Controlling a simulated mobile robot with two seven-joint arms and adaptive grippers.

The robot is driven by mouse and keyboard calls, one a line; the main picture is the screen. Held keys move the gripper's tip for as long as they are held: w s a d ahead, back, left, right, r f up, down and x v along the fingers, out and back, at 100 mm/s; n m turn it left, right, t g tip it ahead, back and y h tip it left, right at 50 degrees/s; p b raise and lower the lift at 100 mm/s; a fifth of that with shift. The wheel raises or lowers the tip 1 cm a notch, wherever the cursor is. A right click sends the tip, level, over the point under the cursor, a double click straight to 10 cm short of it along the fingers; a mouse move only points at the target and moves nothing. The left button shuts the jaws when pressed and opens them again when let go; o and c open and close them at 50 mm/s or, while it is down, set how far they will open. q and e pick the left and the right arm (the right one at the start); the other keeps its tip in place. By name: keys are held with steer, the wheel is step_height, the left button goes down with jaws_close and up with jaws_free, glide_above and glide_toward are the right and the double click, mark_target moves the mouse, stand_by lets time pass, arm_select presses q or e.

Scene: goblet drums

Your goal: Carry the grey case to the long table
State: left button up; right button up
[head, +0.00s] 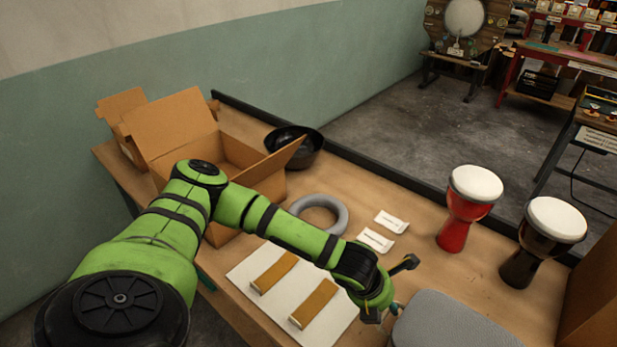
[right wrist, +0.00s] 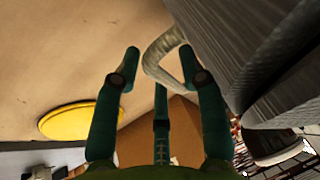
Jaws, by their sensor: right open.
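The grey case (head: 450,322) lies at the bottom of the head view, on the front right part of the wooden table (head: 410,240), its lower part cut off. My left gripper (head: 392,290) is open beside the case's upper left corner, with its fingers spread. In the right wrist view the case (right wrist: 270,50) fills the upper right, with its curved grey handle (right wrist: 160,48) standing out. My right gripper (right wrist: 160,68) is open there, with the handle near and between its fingertips. Whether they touch is unclear. I cannot tell which table is the long one.
An open cardboard box (head: 180,125), a black bowl (head: 295,143) and a grey ring (head: 320,212) are at the left. A white sheet with two wooden strips (head: 275,272) lies nearer. Red (head: 468,205) and dark (head: 543,240) drums stand right. Concrete floor (head: 400,130) lies beyond.

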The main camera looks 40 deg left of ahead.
steer(key=shift+r, duration=0.1)
arm_select(q)
steer(key=v, duration=0.3)
arm_select(e)
steer(key=v, duration=1.2)
